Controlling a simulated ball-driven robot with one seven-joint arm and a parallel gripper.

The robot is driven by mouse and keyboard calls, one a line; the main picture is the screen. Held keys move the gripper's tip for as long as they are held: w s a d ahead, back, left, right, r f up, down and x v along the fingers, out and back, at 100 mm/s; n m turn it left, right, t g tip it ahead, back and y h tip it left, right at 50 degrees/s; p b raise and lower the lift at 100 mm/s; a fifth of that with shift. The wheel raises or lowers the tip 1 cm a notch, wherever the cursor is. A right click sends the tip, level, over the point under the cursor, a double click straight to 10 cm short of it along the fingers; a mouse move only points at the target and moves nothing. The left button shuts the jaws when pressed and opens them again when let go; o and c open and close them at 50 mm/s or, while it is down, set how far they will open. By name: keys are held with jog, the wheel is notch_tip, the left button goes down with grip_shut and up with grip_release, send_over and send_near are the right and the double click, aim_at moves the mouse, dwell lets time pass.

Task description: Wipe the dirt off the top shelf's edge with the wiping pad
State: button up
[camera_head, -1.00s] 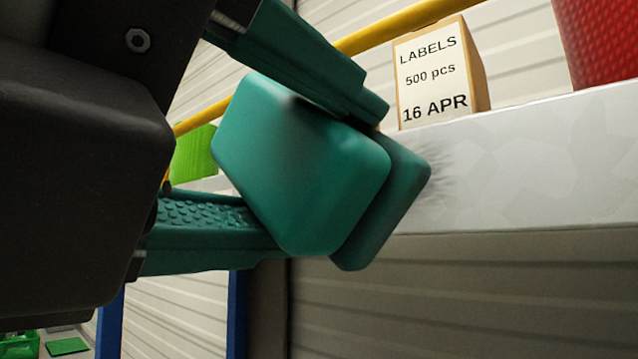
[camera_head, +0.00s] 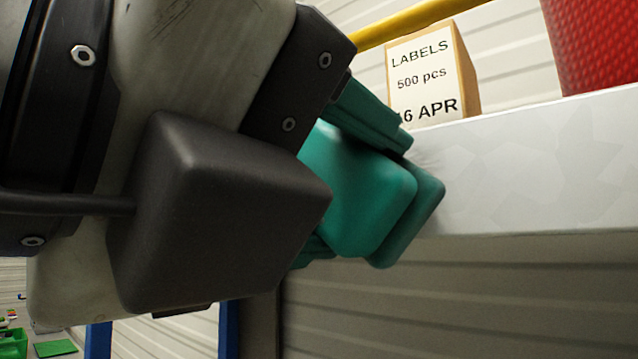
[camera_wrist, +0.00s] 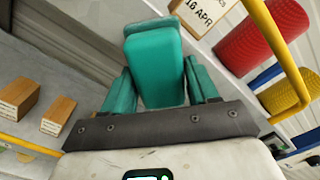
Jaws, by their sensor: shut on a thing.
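My gripper (camera_head: 352,195) is shut on the teal wiping pad (camera_head: 358,188), with one finger above it and one below. In the wrist view the pad (camera_wrist: 155,62) stands out between both fingers. The top shelf's edge (camera_head: 530,175) is a pale grey band running right from the pad. The pad's far face is at the left part of this edge and appears to be against it; exact contact is hidden. A faint grey smudge (camera_head: 432,158) shows on the edge just beside the pad. Any dirt behind the pad is hidden.
A labels box (camera_head: 425,75) and a red ribbed container (camera_head: 595,40) stand on the shelf above the edge. The wrist view also shows a yellow container (camera_wrist: 285,95) and cardboard boxes (camera_wrist: 58,115) at left.

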jog(key=shift+x, duration=0.95)
dwell(0.3)
jog(key=shift+s+d+r+b, duration=0.1)
jog(key=shift+s+d+b, duration=0.7)
jog(key=shift+s+d, duration=0.75)
jog(key=shift+w+d, duration=0.15)
jog(key=shift+w+a, duration=1)
jog(key=shift+a, duration=0.1)
jog(key=shift+w+a, duration=0.5)
jog(key=shift+a, duration=0.15)
jog(key=shift+v, duration=2.85)
